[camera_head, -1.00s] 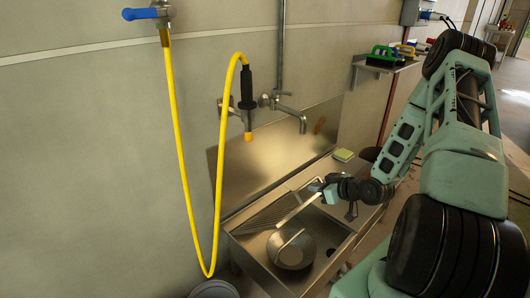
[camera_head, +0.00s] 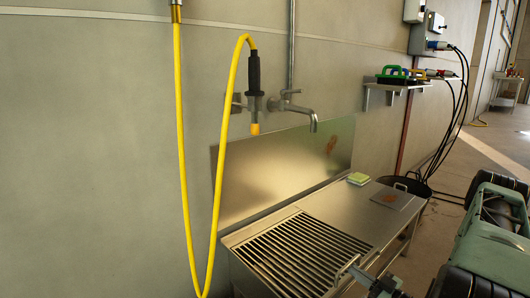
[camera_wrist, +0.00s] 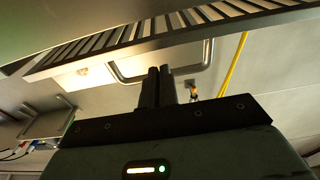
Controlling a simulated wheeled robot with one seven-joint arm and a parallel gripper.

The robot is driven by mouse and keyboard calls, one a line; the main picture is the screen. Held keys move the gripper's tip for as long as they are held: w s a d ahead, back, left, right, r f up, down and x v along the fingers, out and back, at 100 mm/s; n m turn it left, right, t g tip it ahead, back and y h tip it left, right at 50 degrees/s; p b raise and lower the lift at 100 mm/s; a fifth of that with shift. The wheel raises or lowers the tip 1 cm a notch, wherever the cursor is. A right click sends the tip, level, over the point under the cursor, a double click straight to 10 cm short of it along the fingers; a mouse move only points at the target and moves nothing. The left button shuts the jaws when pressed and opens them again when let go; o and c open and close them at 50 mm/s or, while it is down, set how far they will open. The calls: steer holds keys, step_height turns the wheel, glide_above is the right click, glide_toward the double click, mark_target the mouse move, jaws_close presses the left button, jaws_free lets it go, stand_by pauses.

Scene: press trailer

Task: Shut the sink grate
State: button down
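The slatted metal sink grate (camera_head: 300,250) lies over the basin in the head view and looks flat. Its slats also show along the top of the wrist view (camera_wrist: 150,25). A bent-bar handle (camera_head: 345,268) is at its near right side, and it shows in the wrist view (camera_wrist: 207,55) too. My gripper (camera_head: 368,282) is at this handle, at the lower edge of the head view. In the wrist view my fingers (camera_wrist: 158,80) are together, in front of the middle of the handle bar. Whether they touch it is unclear. The basin inside is hidden.
A sponge (camera_head: 358,178) and a small plate with a handle (camera_head: 393,196) are on the counter right of the grate. A yellow hose (camera_head: 182,150) hangs at the left. A tap (camera_head: 300,108) sticks out above the sink. A wall shelf (camera_head: 395,86) is behind.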

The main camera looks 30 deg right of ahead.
steer(key=shift+t, duration=0.7)
steer(key=f+b, duration=0.1)
steer(key=f, duration=0.1)
steer(key=f+b, duration=0.1)
steer(key=f, duration=0.1)
steer(key=shift+w+f, duration=0.2)
steer(key=shift+f, duration=0.15)
steer(key=shift+s+f, duration=0.15)
steer(key=shift+f, duration=0.2)
steer(key=shift+f+b, duration=0.1)
steer(key=shift+b, duration=0.2)
steer(key=p+v, duration=0.4)
steer(key=v, duration=1.2)
steer(key=shift+s+d+r, duration=0.15)
steer(key=shift+s+r, duration=0.1)
steer(key=shift+s, duration=0.2)
steer(key=shift+s, duration=0.1)
